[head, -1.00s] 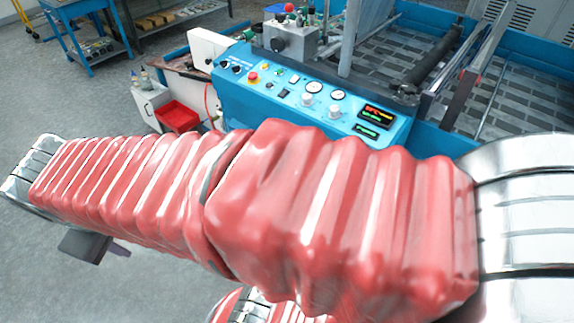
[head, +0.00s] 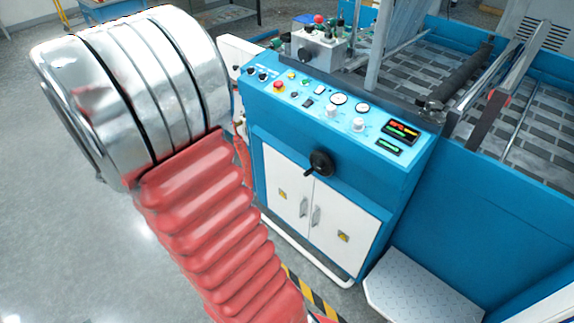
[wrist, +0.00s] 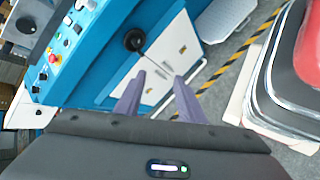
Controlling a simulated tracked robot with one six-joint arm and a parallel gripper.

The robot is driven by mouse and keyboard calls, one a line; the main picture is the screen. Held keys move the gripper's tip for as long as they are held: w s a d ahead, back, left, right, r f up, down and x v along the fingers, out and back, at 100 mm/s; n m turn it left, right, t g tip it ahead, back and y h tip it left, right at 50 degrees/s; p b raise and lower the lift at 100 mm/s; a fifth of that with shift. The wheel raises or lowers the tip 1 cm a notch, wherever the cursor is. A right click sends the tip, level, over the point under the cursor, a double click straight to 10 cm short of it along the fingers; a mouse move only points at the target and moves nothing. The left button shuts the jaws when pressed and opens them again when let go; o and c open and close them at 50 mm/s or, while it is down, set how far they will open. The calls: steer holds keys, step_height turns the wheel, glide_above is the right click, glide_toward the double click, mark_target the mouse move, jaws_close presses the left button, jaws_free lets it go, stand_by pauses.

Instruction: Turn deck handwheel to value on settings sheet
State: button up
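The deck handwheel (head: 321,163) is a small black wheel with a crank handle on the front of the blue machine, above white cabinet doors. It also shows in the wrist view (wrist: 134,40), beyond the fingertips and a little left of the gap between them. My gripper (wrist: 158,76) has two purple fingers, spread apart with nothing between them, clear of the wheel. In the head view the gripper is hidden or out of frame. I cannot make out a settings sheet or any value on the wheel.
The sloping control panel (head: 335,110) has knobs, gauges and a lit display above the wheel. White cabinet doors (head: 300,205) and a white rail lie below it. A metal step plate (head: 420,290) stands at the right. Yellow-black floor tape runs in front.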

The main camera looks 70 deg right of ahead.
steer(key=s+d+f+n+g+h, duration=0.1)
steer(key=d+f+n+g+h, duration=0.15)
steer(key=d+f, duration=0.45)
steer(key=n+h, duration=0.6)
steer(key=n, duration=0.2)
glide_toward(305, 175)
steer(key=a, duration=0.3)
steer(key=shift+w+d+r+t, duration=0.1)
steer(key=shift+w+d+t, duration=0.05)
steer(key=shift+w+t, duration=0.25)
steer(key=x, duration=1.4)
steer(key=shift+w, duration=0.1)
steer(key=shift+c, duration=0.5)
jaws_close()
